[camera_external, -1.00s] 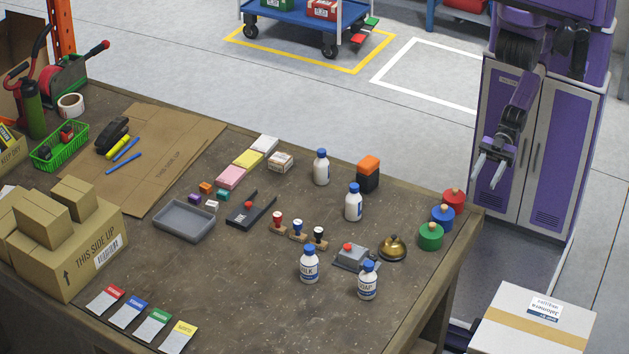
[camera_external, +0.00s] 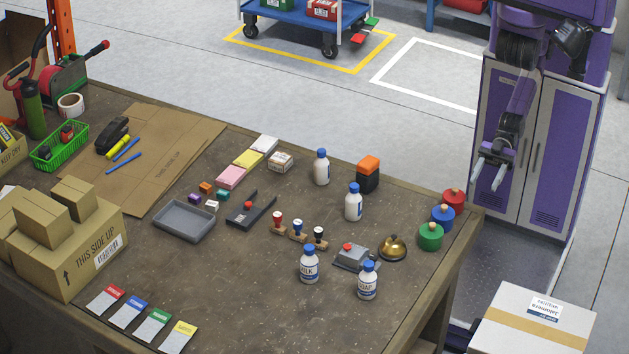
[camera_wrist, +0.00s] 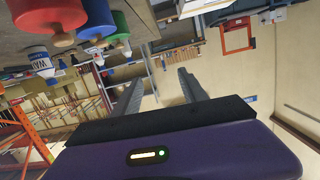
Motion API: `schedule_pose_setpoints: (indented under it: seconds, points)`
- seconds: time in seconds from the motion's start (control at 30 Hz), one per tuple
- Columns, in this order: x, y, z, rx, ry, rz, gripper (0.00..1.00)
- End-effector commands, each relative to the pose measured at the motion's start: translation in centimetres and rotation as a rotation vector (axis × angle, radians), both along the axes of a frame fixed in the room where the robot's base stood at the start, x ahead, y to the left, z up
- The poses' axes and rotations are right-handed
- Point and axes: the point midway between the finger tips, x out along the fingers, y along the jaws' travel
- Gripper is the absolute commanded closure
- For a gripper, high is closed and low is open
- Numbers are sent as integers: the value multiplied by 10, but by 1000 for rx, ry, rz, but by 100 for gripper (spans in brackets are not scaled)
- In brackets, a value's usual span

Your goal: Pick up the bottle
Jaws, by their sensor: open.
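Several white bottles with blue caps stand upright on the workbench (camera_external: 250,290). One bottle (camera_external: 321,168) is at the back, and another bottle (camera_external: 353,203) is a little nearer. A bottle labelled MILK (camera_external: 309,265) and a bottle labelled SOAP (camera_external: 368,281) stand nearer the front. My gripper (camera_external: 487,184) is open and empty, in the air beyond the bench's right edge, apart from all bottles. In the wrist view my gripper (camera_wrist: 157,82) has its fingers spread with nothing between them. A white bottle (camera_wrist: 40,61) with partly readable lettering shows at the left there.
Red (camera_external: 453,199), blue (camera_external: 443,216) and green (camera_external: 431,236) round knobbed pieces stand at the bench's right corner, between my gripper and the bottles. A brass bell (camera_external: 393,247), a grey box with a red button (camera_external: 352,256) and stamps (camera_external: 298,231) stand close to the bottles.

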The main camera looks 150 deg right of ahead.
Motion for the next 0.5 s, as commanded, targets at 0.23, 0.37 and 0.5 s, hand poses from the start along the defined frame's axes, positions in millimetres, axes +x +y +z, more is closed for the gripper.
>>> schedule_pose_setpoints:
  seconds: [0.23,0.37,0.5]
  points:
    - [78,-9,-16,98,-190,-66,50]
    - [123,-16,-19,151,-276,-110,50]
    - [175,-24,-20,208,-356,-163,50]
